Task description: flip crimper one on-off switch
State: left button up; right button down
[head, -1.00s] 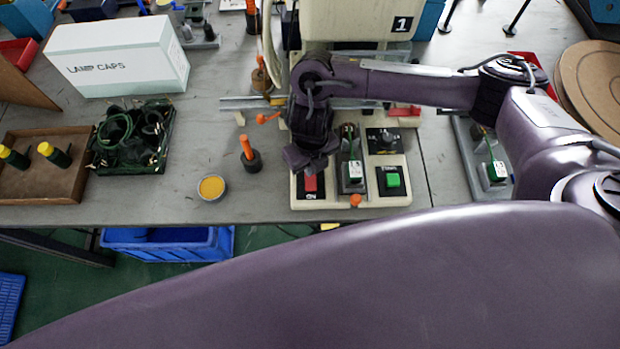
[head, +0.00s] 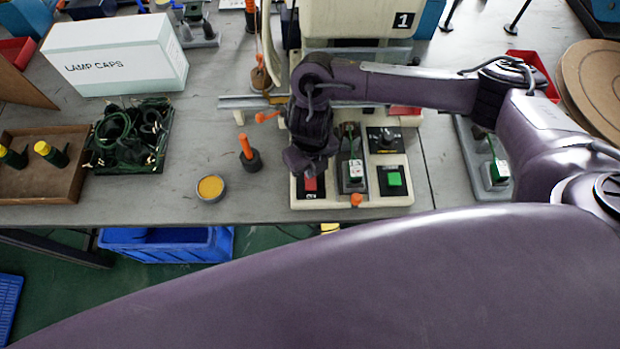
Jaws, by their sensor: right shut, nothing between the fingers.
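Crimper one is the cream machine (head: 350,20) marked "1" at the top middle. Its control base (head: 400,203) reaches toward the table's front edge. On the base are a red switch (head: 311,187) at the left, a green button (head: 394,179) at the right and a black dial panel (head: 384,140) behind the green button. A grey fixture with a green-and-white part (head: 355,170) stands between them. My right gripper (head: 304,168) is shut and empty, pointing down just behind and over the red switch. I cannot tell whether it touches the switch. My left gripper is not in view.
An orange-handled tool (head: 247,148) and a round tin (head: 211,188) stand left of the base. Further left are a tray of dark cables (head: 130,138), a wooden tray (head: 38,178) and a lamp caps box (head: 115,55). Another fixture (head: 492,172) stands at the right.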

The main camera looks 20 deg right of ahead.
jog(key=shift+f, duration=0.4)
jog(key=shift+s+r, duration=0.1)
notch_tip(320, 180, up, 7)
jog(key=p, duration=0.6)
dwell(0.4)
